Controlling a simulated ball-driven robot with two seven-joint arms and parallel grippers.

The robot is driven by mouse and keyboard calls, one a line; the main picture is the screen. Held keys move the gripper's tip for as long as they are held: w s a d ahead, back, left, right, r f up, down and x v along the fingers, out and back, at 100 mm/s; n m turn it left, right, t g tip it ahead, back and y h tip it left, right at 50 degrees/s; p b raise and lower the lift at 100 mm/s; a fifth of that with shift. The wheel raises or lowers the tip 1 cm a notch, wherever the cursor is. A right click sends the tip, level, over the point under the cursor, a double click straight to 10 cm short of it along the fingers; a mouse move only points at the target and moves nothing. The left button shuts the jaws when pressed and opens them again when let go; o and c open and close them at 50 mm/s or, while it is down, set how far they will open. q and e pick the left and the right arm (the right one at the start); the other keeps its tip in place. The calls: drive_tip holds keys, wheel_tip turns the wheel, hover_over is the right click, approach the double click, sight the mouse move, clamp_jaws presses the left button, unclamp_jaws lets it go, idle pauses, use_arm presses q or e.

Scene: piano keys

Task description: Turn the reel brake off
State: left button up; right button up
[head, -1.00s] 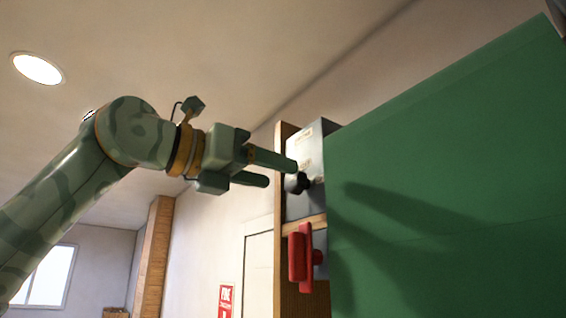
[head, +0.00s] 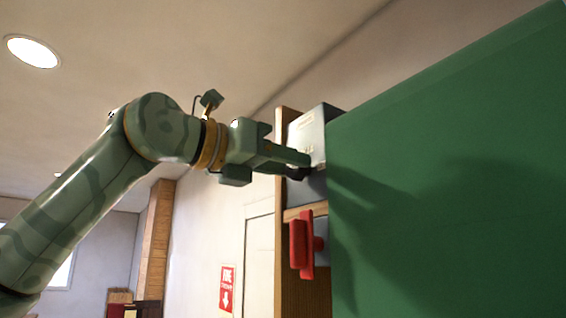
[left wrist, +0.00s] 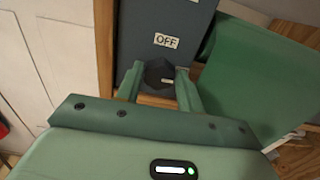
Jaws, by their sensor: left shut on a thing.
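A grey box (head: 311,138) is fixed to a wooden post, and a black knob (head: 297,173) sticks out of its front. In the left wrist view the knob (left wrist: 159,74) sits between my fingers, below a label (left wrist: 166,41) reading OFF on the dark box face (left wrist: 140,37). A small pale mark shows on the knob; I cannot tell its exact setting. My left gripper (head: 305,165) is shut on the knob, with one finger on each side. In the head view the fingers partly hide the knob. My right gripper is not in view.
A red handle (head: 302,245) sits just below the box. A large green panel (head: 450,170) stands close on the right. A wooden post (head: 283,230) runs beside the box. A red fire sign (head: 227,289) hangs on the wall further left.

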use_arm(q)
drive_tip(key=shift+n, duration=0.3)
drive_tip(key=n+b, duration=0.2)
drive_tip(key=n, duration=0.2)
drive_tip(key=n+b, duration=0.2)
drive_tip(key=n, duration=0.2)
drive_tip(key=shift+w+a+f+n, duration=0.1)
drive_tip(key=shift+w+n, duration=0.05)
drive_tip(key=shift+n, duration=0.15)
drive_tip(key=n+b, duration=0.1)
drive_tip(key=n, duration=0.3)
drive_tip(key=shift+b, duration=0.3)
drive_tip(key=shift+n+b, duration=0.6)
drive_tip(key=shift+n, duration=1.6)
drive_tip(key=shift+f, duration=0.1)
drive_tip(key=o, duration=1)
drive_tip(key=shift+w, duration=0.1)
drive_tip(key=shift+c, duration=0.2)
